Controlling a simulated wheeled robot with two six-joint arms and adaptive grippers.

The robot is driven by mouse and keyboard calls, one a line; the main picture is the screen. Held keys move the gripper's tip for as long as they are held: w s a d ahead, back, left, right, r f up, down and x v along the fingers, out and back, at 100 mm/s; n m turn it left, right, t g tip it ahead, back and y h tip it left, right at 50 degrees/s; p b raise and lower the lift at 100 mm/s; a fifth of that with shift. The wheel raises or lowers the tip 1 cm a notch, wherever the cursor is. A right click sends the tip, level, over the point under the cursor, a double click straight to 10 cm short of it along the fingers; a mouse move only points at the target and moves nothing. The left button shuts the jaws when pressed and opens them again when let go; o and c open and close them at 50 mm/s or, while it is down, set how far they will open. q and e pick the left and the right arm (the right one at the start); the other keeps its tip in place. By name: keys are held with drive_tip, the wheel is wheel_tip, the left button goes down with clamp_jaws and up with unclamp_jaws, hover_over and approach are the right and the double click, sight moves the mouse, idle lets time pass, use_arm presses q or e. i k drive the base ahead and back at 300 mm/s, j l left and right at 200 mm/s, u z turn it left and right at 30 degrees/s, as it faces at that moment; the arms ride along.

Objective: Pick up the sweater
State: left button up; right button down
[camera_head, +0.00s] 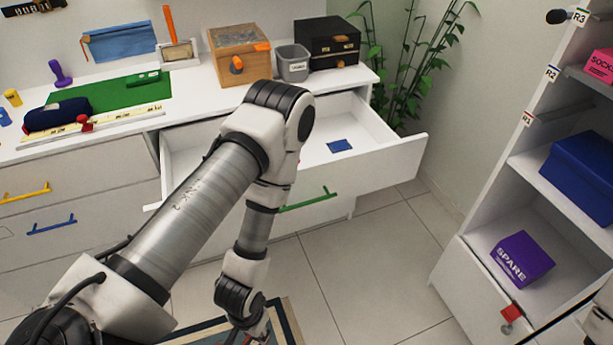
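I cannot make out a sweater for sure in the head view. My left arm comes in from the lower left and bends down over the front of the open drawer. Only the top of my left gripper (257,330) shows at the bottom edge, above a striped rug (286,322). Its fingertips are cut off, so I cannot see whether it is open or holds anything. My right gripper is not in view.
The open white drawer (375,132) holds a small blue square (340,146). A wooden box (238,52), grey bin (292,64) and black box (330,42) stand above. Right shelves hold a blue box (580,178) and purple SPARE box (521,258). Tiled floor between is clear.

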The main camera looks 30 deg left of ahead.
sight(52, 114)
drive_tip(key=u, duration=2.3)
drive_tip(key=i+j+z, duration=0.2)
drive_tip(key=z, duration=0.3)
drive_tip(key=i+j+z, duration=0.2)
drive_tip(key=j+z, duration=0.25)
